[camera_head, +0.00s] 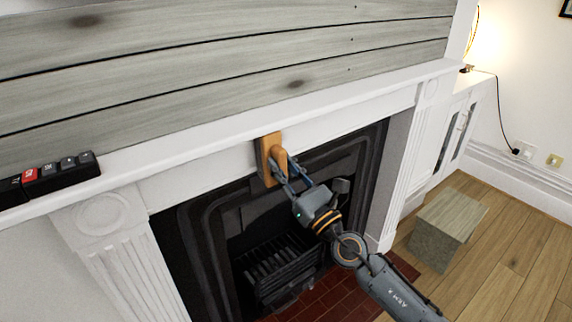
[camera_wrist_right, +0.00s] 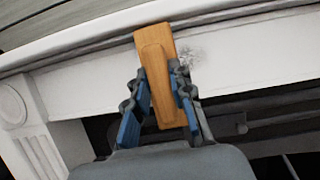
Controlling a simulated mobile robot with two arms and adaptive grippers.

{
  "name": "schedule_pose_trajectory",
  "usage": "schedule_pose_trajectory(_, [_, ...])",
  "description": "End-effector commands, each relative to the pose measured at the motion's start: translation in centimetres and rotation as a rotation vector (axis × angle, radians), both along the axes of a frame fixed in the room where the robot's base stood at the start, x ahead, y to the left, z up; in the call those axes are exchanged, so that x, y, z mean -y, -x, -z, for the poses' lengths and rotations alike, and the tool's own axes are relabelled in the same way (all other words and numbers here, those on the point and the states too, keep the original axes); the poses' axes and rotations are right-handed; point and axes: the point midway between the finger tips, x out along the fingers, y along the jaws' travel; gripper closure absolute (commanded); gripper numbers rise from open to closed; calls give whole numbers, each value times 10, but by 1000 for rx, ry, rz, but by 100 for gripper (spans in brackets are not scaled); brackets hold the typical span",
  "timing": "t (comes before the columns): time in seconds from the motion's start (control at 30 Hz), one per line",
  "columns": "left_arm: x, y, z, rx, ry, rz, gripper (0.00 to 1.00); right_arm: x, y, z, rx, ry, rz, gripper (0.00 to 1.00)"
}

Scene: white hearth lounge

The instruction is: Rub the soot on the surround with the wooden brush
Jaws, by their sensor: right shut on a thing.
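The wooden brush (camera_head: 265,158) is held up against the white fireplace surround (camera_head: 205,174), just under the mantel shelf. My right gripper (camera_head: 285,174) is shut on the brush. In the right wrist view the brush (camera_wrist_right: 156,50) stands nearly upright between the blue fingers of the right gripper (camera_wrist_right: 158,105). A grey soot smudge (camera_wrist_right: 187,62) shows on the surround just right of the brush in that view. Whether the bristles touch the surface, and any soot behind the brush, is hidden. My left gripper is not in view.
The dark fireplace opening with its grate (camera_head: 270,262) lies below the brush. A black object with a red key (camera_head: 48,178) sits on the mantel's left end. A grey-topped block (camera_head: 447,225) stands on the wooden floor at right, beside a white cabinet (camera_head: 455,130).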

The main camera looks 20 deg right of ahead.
Motion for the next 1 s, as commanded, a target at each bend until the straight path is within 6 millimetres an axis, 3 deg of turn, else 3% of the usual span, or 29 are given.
schedule_pose_trajectory(0.03, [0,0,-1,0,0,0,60,1,4,-8,16,-1,0,100])
schedule_pose_trajectory(0.6, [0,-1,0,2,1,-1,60,20,53,-5,9,-2,3,100])
schedule_pose_trajectory(1.0, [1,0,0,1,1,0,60,21,57,-2,5,-2,2,100])
